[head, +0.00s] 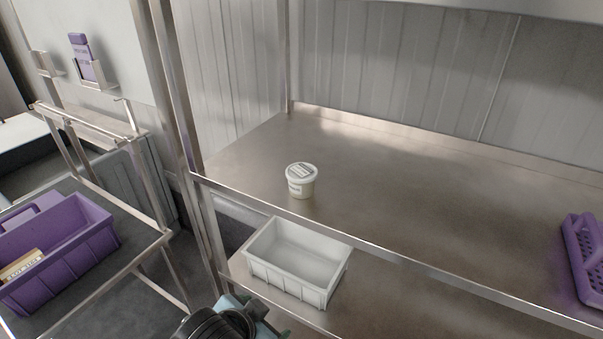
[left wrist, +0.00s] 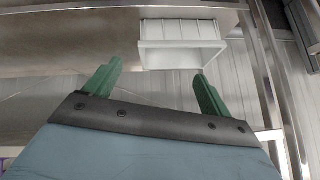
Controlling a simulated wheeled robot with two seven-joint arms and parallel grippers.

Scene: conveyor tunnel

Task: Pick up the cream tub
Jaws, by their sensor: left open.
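The cream tub (head: 301,184), a small white cup with a printed lid, stands upright on the steel upper shelf (head: 400,200), near its front left corner. My left gripper (head: 250,306) is at the bottom edge of the head view, lower in the picture than the tub and apart from it. In the left wrist view its two green fingers (left wrist: 158,72) are spread with nothing between them. The tub does not show in the left wrist view. My right gripper is not in view.
A white bin (head: 297,262) sits on the lower shelf below the tub; the left wrist view shows it beyond the fingers (left wrist: 180,57). A purple crate (head: 75,262) stands at the left, a purple rack (head: 585,255) at the right. The upper shelf is clear around the tub.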

